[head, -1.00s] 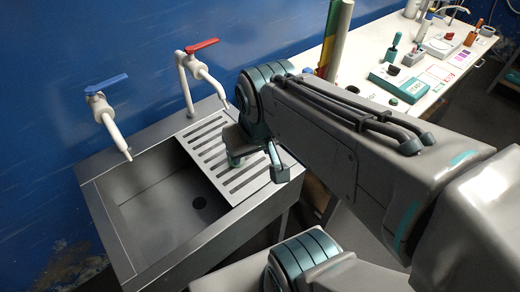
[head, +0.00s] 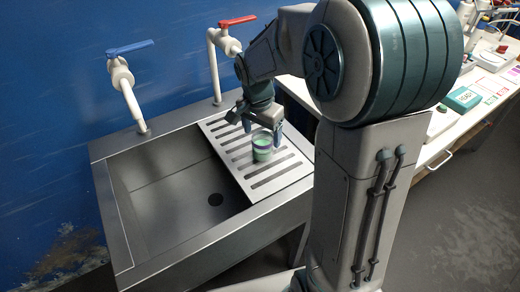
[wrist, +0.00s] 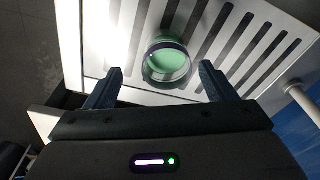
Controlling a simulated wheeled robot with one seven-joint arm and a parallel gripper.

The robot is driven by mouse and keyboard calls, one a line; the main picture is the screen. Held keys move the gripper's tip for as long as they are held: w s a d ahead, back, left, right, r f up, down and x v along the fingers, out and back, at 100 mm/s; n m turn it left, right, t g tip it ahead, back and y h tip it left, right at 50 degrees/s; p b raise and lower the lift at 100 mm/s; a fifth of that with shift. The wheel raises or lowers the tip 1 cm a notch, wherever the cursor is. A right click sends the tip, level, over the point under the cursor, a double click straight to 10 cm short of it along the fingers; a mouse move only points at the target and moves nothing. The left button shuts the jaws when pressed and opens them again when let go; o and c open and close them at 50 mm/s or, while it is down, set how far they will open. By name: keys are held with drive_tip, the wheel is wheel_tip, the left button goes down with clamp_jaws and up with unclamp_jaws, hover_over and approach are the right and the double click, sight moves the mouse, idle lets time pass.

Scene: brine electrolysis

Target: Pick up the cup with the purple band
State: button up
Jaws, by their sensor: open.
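A cup (head: 262,147) with green contents stands on the slotted drainboard of the sink. A darker, faintly purple band shows around its upper part in the head view. In the wrist view, the cup (wrist: 167,63) is seen from above, just beyond the fingertips and roughly between their lines. My gripper (head: 262,125) is above and close to the cup in the head view. In the wrist view, my gripper (wrist: 160,78) has its two fingers wide apart with nothing held. I cannot tell whether a finger touches the cup.
The slotted drainboard (head: 222,133) lies right of the empty sink basin (head: 160,205). A red-handled tap (head: 214,60) and a blue-handled tap (head: 125,80) stand behind. A white bench (head: 432,150) with lab items, including a teal box (head: 463,99), stands at right.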

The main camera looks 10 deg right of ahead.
drive_tip(key=shift+w+d+f+p, duration=0.15)
drive_tip(key=shift+w+f, duration=0.15)
drive_tip(key=shift+f, duration=0.95)
drive_tip(key=shift+w+d+f+p, duration=0.1)
drive_tip(key=shift+w+f, duration=0.2)
drive_tip(key=shift+f, duration=1)
drive_tip(key=shift+w+d+f+p, duration=0.15)
drive_tip(key=shift+w+f, duration=0.15)
drive_tip(key=shift+f, duration=0.95)
drive_tip(key=c, duration=1.3)
drive_tip(key=shift+o, duration=0.2)
drive_tip(key=shift+r, duration=0.1)
